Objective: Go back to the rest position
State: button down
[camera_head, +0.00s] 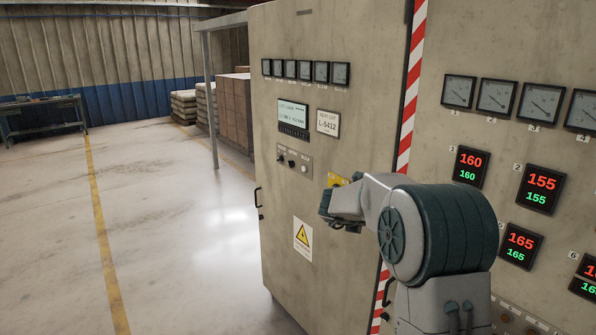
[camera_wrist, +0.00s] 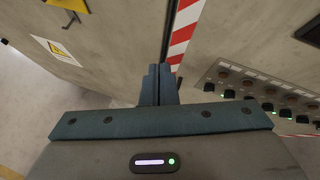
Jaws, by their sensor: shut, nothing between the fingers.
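My gripper (camera_wrist: 159,77) is in the wrist view with its two dark fingers together and nothing between them. The fingers point toward the beige cabinet and the red-and-white striped edge (camera_wrist: 183,27). In the head view my arm reaches in from the lower right and bends left. Its end is in front of the cabinet (camera_head: 290,185), near the striped edge. The fingertips are hard to make out in the head view. I cannot tell whether they touch the cabinet.
A panel (camera_head: 435,130) with gauges and red-green displays stands at the right, close to my arm. A row of knobs (camera_wrist: 265,92) shows in the wrist view. A cabinet handle (camera_head: 259,203) sticks out at the left. Open floor (camera_head: 170,230) lies left of the cabinet.

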jog(key=s+a+r+n+t+y, duration=0.2)
jog(key=a+r+n+t, duration=0.2)
jog(key=r+n, duration=0.35)
jog(key=s+a+r+n+y, duration=0.2)
jog(key=s+a+n+y, duration=0.75)
jog(key=n, duration=0.75)
jog(key=s+d+f+n+g+h, duration=0.1)
jog(key=s+d+f+n+g, duration=0.1)
jog(key=s+n, duration=0.4)
jog(key=s+d+f+n+g+h, duration=0.2)
jog(key=s+f+n+g, duration=0.2)
jog(key=s, duration=0.9)
jog(key=s+d+f+n+g+h, duration=0.1)
jog(key=s+f+n, duration=0.4)
jog(key=s, duration=0.5)
jog(key=d+n+g, duration=0.1)
jog(key=n+g, duration=0.1)
jog(key=shift+s+d+n, duration=0.2)
jog(key=shift+s+n, duration=0.1)
jog(key=shift+n, duration=0.05)
jog(key=shift+h, duration=0.25)
